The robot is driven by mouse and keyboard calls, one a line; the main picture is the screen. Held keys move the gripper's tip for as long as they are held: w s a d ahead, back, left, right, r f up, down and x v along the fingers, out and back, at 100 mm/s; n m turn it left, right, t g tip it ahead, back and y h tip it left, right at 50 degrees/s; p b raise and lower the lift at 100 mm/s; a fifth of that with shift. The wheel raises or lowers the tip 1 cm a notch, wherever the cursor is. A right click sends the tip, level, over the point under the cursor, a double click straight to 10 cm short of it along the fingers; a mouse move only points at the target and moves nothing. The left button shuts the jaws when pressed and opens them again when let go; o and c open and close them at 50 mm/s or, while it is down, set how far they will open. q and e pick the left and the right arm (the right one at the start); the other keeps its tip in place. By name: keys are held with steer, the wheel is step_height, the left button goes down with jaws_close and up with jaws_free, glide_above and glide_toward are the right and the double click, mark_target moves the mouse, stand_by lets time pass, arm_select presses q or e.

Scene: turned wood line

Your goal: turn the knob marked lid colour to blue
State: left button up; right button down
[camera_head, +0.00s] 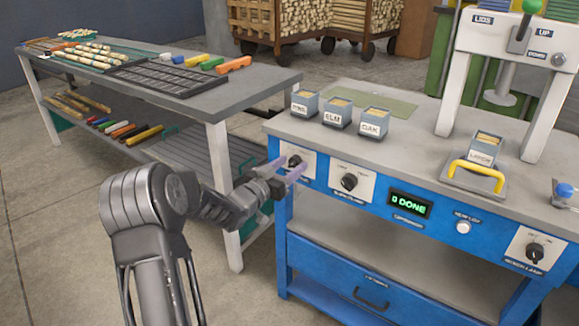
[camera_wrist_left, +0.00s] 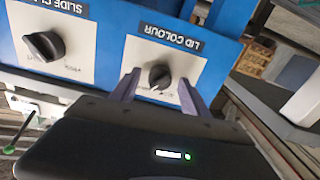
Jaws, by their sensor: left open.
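The lid colour knob (camera_head: 293,161) is a dark round knob on a white plate at the left end of the blue bench front. In the left wrist view the knob (camera_wrist_left: 159,77) shows under the upside-down words LID COLOUR; its small setting marks are too blurred to read. My left gripper (camera_head: 285,170) is at this plate, partly in front of it in the head view. In the left wrist view my left gripper (camera_wrist_left: 158,80) is open, with one finger on each side of the knob and gaps between. My right gripper is not in view.
A second knob (camera_head: 349,182) sits to the right on the same blue front, with a green "0 DONE" display (camera_head: 410,205) beyond it. Small labelled boxes (camera_head: 337,112) stand on the bench top above. A grey table (camera_head: 190,90) with wooden sticks stands at the left.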

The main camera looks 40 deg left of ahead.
arm_select(q)
jaws_close()
stand_by(0.5)
